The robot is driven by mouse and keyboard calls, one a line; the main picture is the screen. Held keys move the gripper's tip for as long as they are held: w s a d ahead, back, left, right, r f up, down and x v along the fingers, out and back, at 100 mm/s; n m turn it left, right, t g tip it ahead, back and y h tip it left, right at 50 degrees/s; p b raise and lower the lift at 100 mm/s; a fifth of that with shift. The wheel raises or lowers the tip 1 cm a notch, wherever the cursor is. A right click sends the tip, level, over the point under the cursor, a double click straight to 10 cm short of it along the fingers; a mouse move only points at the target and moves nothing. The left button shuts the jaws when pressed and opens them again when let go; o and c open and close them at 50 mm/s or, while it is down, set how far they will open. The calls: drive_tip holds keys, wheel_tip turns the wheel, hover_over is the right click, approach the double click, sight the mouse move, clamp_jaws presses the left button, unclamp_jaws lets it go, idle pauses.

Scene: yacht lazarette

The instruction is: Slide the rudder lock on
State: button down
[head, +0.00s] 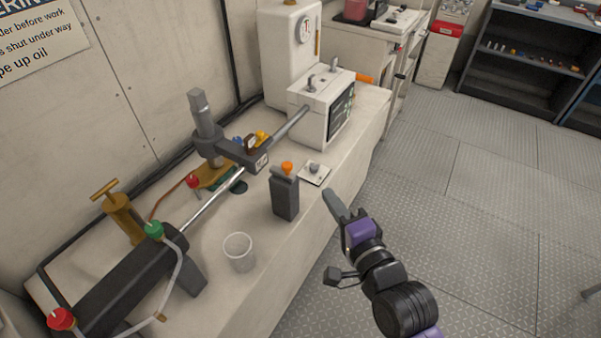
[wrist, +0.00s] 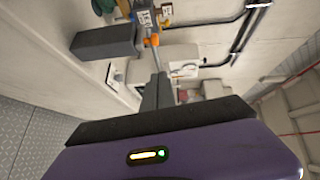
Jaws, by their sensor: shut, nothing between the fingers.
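My gripper (head: 329,196) is shut and empty, in the air off the front edge of the bench. Its closed fingers also show in the wrist view (wrist: 158,90). A dark grey upright block with an orange knob (head: 285,197) stands on the bench to its left, apart from it; the block also shows in the wrist view (wrist: 103,43). The rudder post with its grey tiller arm (head: 230,148) stands behind. A silver rod (head: 214,197) runs from a black cylinder to the arm's labelled end. No part is readably marked as the rudder lock.
A small white plate with a grey knob (head: 314,173) lies near the bench edge. A white box with a screen (head: 322,108) stands farther back. The floor (head: 480,200) to the right is clear.

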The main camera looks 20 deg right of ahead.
sight(287, 168)
drive_tip(key=w+a+f+p, duration=0.1)
drive_tip(key=w+a, duration=0.1)
drive_tip(key=w, duration=0.8)
drive_tip(key=shift+w+a+f, duration=0.2)
drive_tip(key=shift+a, duration=0.15)
drive_tip(key=w+a+b, duration=0.1)
drive_tip(key=w+a, duration=0.1)
drive_tip(key=w, duration=0.1)
drive_tip(key=shift+a, duration=0.1)
drive_tip(key=shift+s+r, duration=0.1)
